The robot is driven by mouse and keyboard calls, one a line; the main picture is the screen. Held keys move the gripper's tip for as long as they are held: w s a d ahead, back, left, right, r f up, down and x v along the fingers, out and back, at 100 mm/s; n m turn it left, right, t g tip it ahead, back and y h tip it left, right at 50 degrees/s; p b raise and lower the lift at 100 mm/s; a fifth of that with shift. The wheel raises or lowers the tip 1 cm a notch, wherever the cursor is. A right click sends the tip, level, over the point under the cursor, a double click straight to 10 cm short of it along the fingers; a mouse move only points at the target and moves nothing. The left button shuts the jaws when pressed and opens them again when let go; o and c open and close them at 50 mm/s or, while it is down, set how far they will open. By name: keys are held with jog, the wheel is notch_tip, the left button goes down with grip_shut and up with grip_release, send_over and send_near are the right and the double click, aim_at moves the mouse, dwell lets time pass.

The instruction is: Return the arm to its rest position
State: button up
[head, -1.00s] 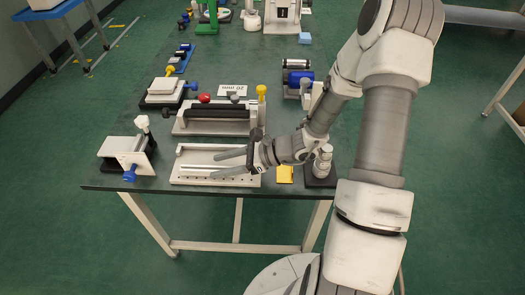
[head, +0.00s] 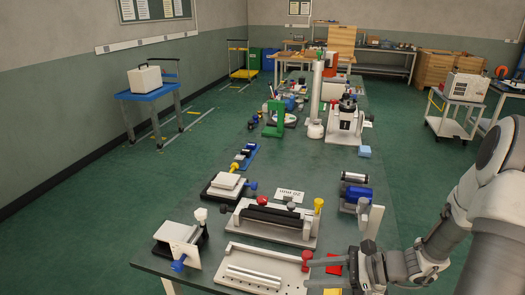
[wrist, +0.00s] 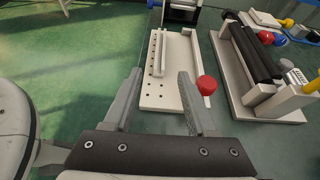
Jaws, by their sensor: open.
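My gripper (head: 308,273) is open with nothing between its fingers. In the head view it is low at the right, by the right end of a white tray-like fixture (head: 238,280). In the wrist view my gripper's two fingers (wrist: 160,76) are spread apart, with the white perforated plate of that fixture (wrist: 157,98) beyond them. A red knob (head: 306,257) at the fixture's end is close to the fingers. It also shows just right of the right finger in the wrist view (wrist: 207,85). The height of the fingers above the bench is unclear.
A fixture with a black roller (head: 270,214) stands behind the white one. A white clamp block (head: 180,238) is to the left. A blue-and-black device (head: 356,196) and a red piece (head: 334,264) are near my arm. Floor (head: 90,235) left of the bench is clear.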

jog(key=s+a+r+n+g+h+p, duration=0.1)
jog(key=s+a+r+n+h+p, duration=0.15)
jog(key=r+n, duration=0.45)
jog(key=s+a+r+n+h+p, duration=0.2)
jog(key=s+r+n+h, duration=0.2)
jog(key=r, duration=0.4)
jog(key=s+a+r+n+g+h+p, duration=0.1)
jog(key=s+a+r+n+h+p, duration=0.15)
jog(key=r+n, duration=0.45)
jog(key=s+d+r+n+t+h+p, duration=0.1)
jog(key=s+d+r+n+t+h, duration=0.2)
jog(key=r, duration=0.5)
jog(key=shift+s+d+n+h, duration=0.3)
jog(key=shift+s+d, duration=0.55)
jog(key=shift+d, duration=0.05)
jog(key=shift+a, duration=0.1)
